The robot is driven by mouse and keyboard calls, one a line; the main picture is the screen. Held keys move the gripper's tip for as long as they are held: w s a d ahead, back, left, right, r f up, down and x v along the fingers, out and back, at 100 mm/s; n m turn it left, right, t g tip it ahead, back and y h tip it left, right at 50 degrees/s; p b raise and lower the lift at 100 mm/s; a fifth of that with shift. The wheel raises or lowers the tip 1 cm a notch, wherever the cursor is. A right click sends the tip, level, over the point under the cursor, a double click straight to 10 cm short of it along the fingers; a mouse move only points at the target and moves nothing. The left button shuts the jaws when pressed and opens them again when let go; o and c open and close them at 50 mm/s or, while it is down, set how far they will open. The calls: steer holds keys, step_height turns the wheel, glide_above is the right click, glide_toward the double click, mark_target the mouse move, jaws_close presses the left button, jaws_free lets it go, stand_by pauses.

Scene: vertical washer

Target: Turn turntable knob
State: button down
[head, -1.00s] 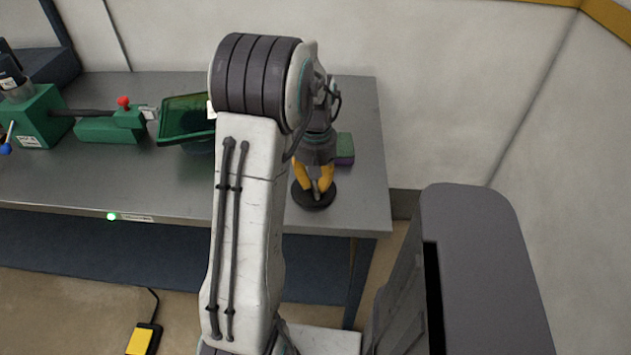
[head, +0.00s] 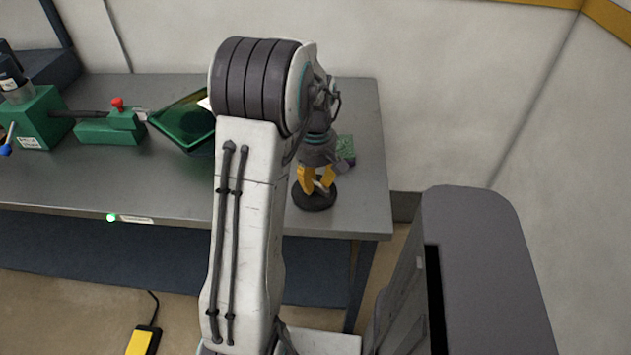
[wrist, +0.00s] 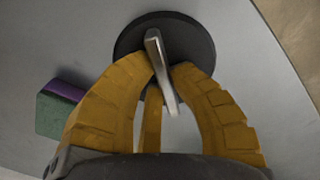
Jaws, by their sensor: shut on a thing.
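The turntable knob is a round black disc with a raised silver bar handle across it. In the head view the knob (head: 313,202) sits on the grey table near its front right corner; it also shows in the wrist view (wrist: 196,40). My gripper (head: 316,184), with yellow fingers, reaches down over the knob from above. In the wrist view my gripper (wrist: 164,72) has its fingers on either side of the silver bar (wrist: 160,70), shut on it. The green glassy tray or panel (head: 188,128) left of my arm is partly hidden.
A green and purple block (head: 345,150) lies just behind the knob. A green machine (head: 110,127) with a red knob stands on the table (head: 365,120) at left. A grey cabinet-like body (head: 480,260) is at right. A yellow pedal (head: 143,340) lies on the floor.

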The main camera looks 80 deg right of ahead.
steer(key=shift+f, duration=0.1)
stand_by(0.3)
steer(key=c, duration=1.1)
jaws_free()
steer(key=shift+r, duration=0.2)
step_height(320, 180, up, 12)
steer(key=shift+f, duration=0.15)
